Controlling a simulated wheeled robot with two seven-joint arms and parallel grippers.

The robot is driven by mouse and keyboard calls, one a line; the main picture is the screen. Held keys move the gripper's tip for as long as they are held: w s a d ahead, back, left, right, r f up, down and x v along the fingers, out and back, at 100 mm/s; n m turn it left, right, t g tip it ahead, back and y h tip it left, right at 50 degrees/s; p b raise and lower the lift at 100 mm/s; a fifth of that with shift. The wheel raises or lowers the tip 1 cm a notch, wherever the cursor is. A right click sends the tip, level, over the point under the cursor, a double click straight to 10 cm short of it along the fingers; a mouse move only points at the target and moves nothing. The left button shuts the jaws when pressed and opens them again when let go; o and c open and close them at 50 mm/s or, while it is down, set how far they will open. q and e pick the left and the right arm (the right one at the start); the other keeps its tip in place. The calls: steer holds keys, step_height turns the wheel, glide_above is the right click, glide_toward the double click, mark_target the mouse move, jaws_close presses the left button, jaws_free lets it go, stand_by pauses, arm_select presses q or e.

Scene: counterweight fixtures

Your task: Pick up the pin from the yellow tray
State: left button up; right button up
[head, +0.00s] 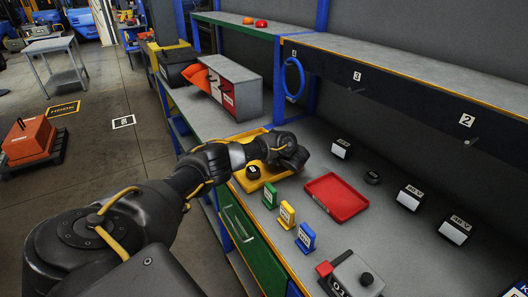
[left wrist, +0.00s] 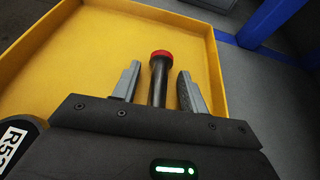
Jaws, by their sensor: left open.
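The yellow tray (head: 240,184) lies on the workbench, partly hidden by my left arm in the head view. In the left wrist view the tray (left wrist: 75,50) fills much of the picture. The pin (left wrist: 158,82), a dark shaft with a red head, is in the tray between the two fingers of my left gripper (left wrist: 158,72). The fingers are open, with a visible gap on each side of the pin. In the head view my left gripper (head: 292,158) is over the tray and the pin is hidden. My right gripper is not in view.
A red tray (head: 336,197), green (head: 269,196), yellow (head: 287,214) and blue (head: 306,237) tags stand nearby. A grey-red bin box (head: 232,88) is behind.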

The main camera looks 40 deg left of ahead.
arm_select(q)
steer(key=shift+c, duration=0.3)
jaws_close()
steer(key=shift+r, duration=0.1)
steer(key=shift+r, duration=0.55)
steer(key=s+a+r+p, duration=0.3)
steer(key=s+r+p, duration=0.1)
steer(key=s+r, duration=0.7)
steer(key=shift+s+a+r, duration=0.25)
steer(key=shift+s+r, duration=0.15)
steer(key=shift+s, duration=0.85)
